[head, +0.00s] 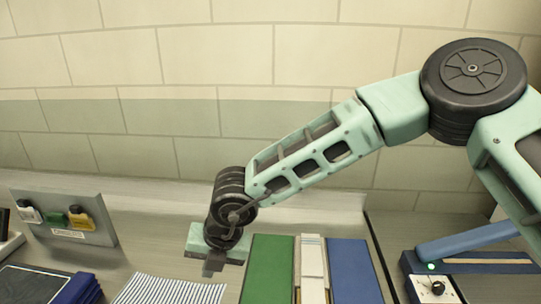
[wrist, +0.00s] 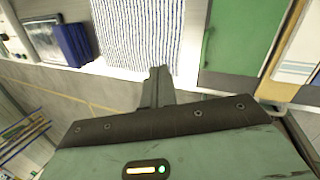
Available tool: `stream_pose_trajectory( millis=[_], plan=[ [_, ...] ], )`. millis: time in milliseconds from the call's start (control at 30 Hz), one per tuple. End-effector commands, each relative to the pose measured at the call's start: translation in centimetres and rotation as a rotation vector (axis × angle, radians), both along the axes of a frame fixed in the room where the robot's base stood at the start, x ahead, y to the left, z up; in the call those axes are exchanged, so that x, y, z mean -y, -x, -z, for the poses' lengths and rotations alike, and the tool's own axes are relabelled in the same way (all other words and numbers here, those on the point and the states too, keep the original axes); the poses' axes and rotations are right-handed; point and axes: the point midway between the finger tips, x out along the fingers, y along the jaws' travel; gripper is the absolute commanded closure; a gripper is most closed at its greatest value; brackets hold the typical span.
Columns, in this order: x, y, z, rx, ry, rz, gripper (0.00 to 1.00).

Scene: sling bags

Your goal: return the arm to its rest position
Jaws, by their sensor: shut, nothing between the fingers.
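My gripper (head: 213,267) hangs at the end of my pale green arm, low in the middle of the head view, just left of a green panel (head: 268,270). In the wrist view my gripper (wrist: 158,75) has its fingers together, with nothing between them. The arm reaches from the upper right of the head view down to the left.
Beside the green panel are a pale strip (head: 312,265) and a blue panel (head: 352,272). A box with a knob (head: 437,288) stands at the right. A brick wall is behind.

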Motion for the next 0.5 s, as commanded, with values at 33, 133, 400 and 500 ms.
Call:
stream_pose_trajectory(
  millis=[33,133,400,500],
  plan=[
    [0.0,-0.4,-0.6,0.112,-0.015,-0.121,1.0],
    [0.0,-0.7,-2.5,0.387,-0.036,-0.468,1.0],
    [3.5,4.8,-6.1,0.995,0.052,-1.596,1.0],
    [7.0,8.1,-5.9,1.109,0.108,-2.036,1.0]
  ],
)
